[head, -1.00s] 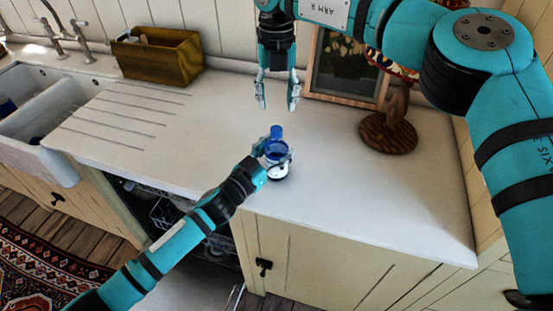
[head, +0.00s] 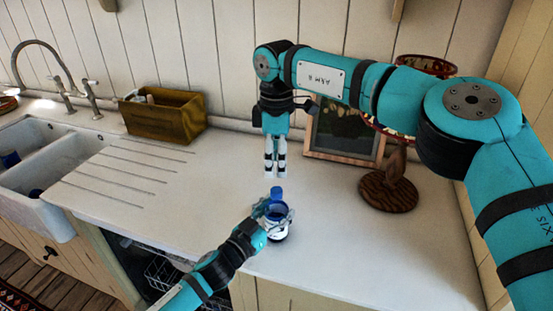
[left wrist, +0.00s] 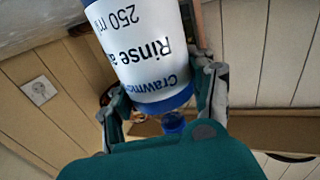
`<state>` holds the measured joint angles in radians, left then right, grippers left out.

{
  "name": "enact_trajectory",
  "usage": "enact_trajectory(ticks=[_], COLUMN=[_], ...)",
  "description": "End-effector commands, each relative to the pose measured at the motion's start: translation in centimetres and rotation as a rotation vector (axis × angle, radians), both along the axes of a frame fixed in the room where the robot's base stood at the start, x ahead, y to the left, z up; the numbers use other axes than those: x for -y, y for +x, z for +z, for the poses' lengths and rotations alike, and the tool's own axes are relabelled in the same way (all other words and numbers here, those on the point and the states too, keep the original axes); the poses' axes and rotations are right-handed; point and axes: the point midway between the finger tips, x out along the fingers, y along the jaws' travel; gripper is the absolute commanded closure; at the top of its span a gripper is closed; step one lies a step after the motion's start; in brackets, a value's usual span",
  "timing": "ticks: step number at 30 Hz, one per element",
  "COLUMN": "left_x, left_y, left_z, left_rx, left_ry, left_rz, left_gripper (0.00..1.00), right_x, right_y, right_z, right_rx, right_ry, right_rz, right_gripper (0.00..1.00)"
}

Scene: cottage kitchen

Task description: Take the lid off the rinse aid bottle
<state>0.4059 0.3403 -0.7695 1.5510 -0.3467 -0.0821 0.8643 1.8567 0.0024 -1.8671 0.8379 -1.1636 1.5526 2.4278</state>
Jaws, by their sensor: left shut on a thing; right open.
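The rinse aid bottle (head: 278,232) is upright near the counter's front edge in the head view, with a white label and its blue lid (head: 276,194) on top. My left gripper (head: 277,214) is shut around the bottle's upper body, below the lid. In the left wrist view the bottle's label (left wrist: 135,45) appears upside down between the fingers, with the blue lid (left wrist: 173,122) below it. My right gripper (head: 275,172) points down just above the lid, apart from it. It is empty, its fingers close together but open.
A wooden turned stand (head: 388,190) and a framed picture (head: 345,130) stand right of my right gripper. A wooden box (head: 165,118) and sink (head: 60,165) are on the left. An open dishwasher rack (head: 165,272) is below the counter. The counter (head: 340,230) right of the bottle is clear.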

Motion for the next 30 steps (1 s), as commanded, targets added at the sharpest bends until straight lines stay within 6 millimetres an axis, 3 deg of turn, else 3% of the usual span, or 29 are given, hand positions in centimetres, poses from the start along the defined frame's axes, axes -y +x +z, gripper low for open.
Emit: enact_trajectory(ticks=[7, 11, 21, 30], left_x=[0.0, 0.0, 0.0, 0.0], left_y=[0.0, 0.0, 0.0, 0.0], left_z=[0.0, 0.0, 0.0, 0.0], left_rx=[0.000, 0.000, 0.001, 0.001], left_ry=[0.000, 0.000, -0.001, -0.001], left_rz=[0.000, 0.000, 0.000, 0.000], left_gripper=[1.00, 1.00, 1.00, 1.00], right_x=[0.0, 0.0, 0.0, 0.0], right_y=[0.0, 0.0, 0.0, 0.0], right_z=[-0.2, -1.3, -6.4, -8.1], right_rx=[0.000, -0.002, -0.002, 0.000], right_ry=[0.000, 0.000, 0.000, 0.001], right_rz=[-0.231, -0.250, -0.248, -0.247], right_gripper=[0.54, 0.54, 0.54, 0.54])
